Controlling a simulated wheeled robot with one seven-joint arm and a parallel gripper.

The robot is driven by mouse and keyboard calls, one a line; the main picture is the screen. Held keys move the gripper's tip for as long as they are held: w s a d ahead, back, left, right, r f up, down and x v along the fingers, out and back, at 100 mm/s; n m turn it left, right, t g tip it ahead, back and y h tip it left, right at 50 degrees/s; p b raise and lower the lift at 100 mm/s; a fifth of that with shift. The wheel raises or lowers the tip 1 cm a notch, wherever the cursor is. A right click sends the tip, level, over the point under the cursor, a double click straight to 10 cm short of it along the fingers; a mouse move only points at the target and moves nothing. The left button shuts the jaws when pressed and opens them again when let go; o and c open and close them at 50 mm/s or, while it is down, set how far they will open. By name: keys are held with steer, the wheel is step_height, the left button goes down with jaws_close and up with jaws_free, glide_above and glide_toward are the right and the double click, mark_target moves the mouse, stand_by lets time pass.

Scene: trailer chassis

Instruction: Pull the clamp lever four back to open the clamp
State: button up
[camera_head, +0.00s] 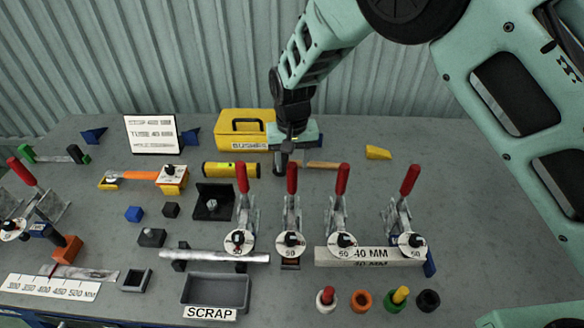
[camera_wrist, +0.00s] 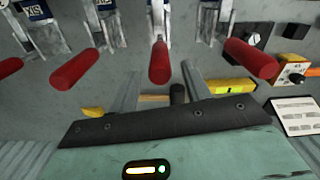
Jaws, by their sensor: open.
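Several toggle clamps stand in a row, with red levers upright. In the head view, from left to right, these are the first lever (camera_head: 242,178), second lever (camera_head: 292,178), third lever (camera_head: 342,178) and rightmost lever (camera_head: 410,180). Another red-levered clamp (camera_head: 22,172) stands at the far left edge. No clamp number is readable. My gripper (camera_head: 286,160) is open and empty, behind the row near the second lever. In the wrist view, a red lever (camera_wrist: 160,62) appears between my open fingers (camera_wrist: 160,82), apparently beyond them; contact is not visible.
A yellow case (camera_head: 240,128) and yellow cylinder (camera_head: 230,170) lie behind the row. A hammer (camera_head: 325,165) lies near my gripper. A scrap tray (camera_head: 215,290), metal bars and several coloured rings lie in front. The table's right side is mostly clear.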

mark_target(292, 173)
steer(key=shift+f+p, duration=0.5)
steer(key=shift+f, duration=1.8)
jaws_close()
